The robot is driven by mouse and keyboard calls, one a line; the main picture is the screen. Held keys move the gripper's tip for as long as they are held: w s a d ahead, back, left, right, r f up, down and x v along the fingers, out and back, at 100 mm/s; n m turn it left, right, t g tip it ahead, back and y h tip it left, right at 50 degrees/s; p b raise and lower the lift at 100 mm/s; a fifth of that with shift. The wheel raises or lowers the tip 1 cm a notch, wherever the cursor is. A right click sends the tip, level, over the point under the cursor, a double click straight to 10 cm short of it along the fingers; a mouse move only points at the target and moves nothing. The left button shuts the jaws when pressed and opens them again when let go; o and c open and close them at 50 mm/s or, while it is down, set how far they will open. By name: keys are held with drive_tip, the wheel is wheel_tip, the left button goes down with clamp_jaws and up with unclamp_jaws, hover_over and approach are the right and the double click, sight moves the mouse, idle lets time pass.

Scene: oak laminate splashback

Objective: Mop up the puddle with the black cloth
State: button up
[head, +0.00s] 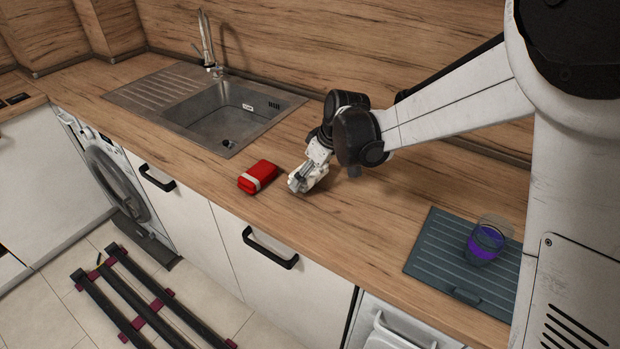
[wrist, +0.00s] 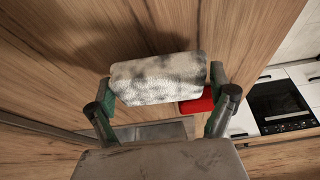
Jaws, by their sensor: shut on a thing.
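My gripper (head: 311,176) is over the middle of the worktop, with its fingers shut on a white-and-grey mottled roll. In the wrist view the roll (wrist: 158,78) lies crosswise between the two fingertips, its surface bumpy like cloth or paper. In the head view the roll is close to the worktop; I cannot tell whether it touches. A red packet-like thing with a pale band (head: 258,177) lies just left of my gripper, and part of it shows behind the roll in the wrist view (wrist: 197,104). I see no black cloth and no clear puddle.
A sink (head: 222,112) with a tap (head: 207,45) is behind and to the left. A glass with purple liquid (head: 485,243) stands on a dark ribbed mat (head: 435,247) at the right. Bare worktop (head: 375,215) lies between my gripper and the mat.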

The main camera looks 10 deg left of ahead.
drive_tip(key=shift+v, duration=0.8)
drive_tip(key=shift+w+a+r+p, duration=0.15)
drive_tip(key=shift+r+p, duration=0.15)
drive_tip(key=shift+p, duration=0.1)
drive_tip(key=shift+r+p, duration=0.95)
drive_tip(key=shift+r, duration=1)
drive_tip(key=shift+f, duration=0.1)
